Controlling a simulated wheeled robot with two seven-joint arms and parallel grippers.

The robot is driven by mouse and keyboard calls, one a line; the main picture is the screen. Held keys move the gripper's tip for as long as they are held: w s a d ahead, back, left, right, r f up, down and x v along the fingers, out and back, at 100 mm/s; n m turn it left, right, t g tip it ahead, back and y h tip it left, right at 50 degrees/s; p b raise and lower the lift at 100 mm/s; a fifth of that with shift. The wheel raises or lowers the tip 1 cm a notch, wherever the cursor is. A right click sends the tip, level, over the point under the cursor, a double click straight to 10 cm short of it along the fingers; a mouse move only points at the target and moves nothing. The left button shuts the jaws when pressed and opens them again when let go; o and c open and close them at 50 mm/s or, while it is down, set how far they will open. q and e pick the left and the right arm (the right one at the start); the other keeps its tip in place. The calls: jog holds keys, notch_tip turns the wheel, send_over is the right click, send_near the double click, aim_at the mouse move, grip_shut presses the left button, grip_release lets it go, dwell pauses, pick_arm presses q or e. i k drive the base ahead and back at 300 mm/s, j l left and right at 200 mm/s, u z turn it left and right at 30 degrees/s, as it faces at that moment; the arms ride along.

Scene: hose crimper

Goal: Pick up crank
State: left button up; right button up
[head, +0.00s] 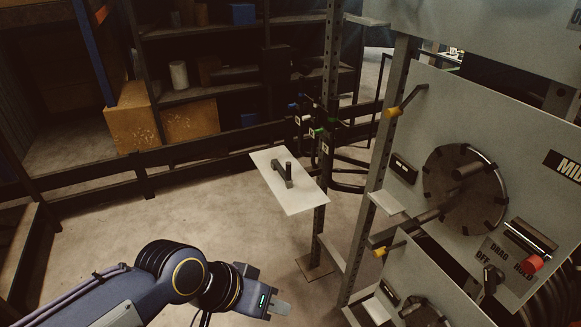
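The crank (281,174) appears to be the small dark grey piece lying on a pale flat shelf (304,199). It has a short upright dark peg at one end. My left gripper (281,307) is at the bottom centre of the head view, well below and apart from the crank and shelf. Its pale fingertips are seen from the side, so I cannot tell whether they are apart or together. Nothing is visible in them. My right gripper is out of view.
A grey machine panel (424,126) with a round dark dial (465,189), a red knob (532,264) and yellow-tipped pegs stands at the right. An upright perforated post (326,150) rises beside the shelf. Storage racks with boxes (191,119) stand behind. Floor on the left is clear.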

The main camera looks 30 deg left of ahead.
aim_at(275, 165)
jog(key=j+u, duration=0.1)
jog(key=u, duration=1.6)
jog(key=i+u, duration=0.25)
jog(key=i, duration=1.65)
jog(key=i+z, duration=0.1)
jog(key=i, duration=0.65)
jog(key=i+j+z, duration=0.1)
jog(key=i, duration=0.6)
jog(key=i+j+z, duration=0.1)
jog(key=i, duration=0.6)
jog(key=i+j+z, duration=0.15)
jog(key=z, duration=4.15)
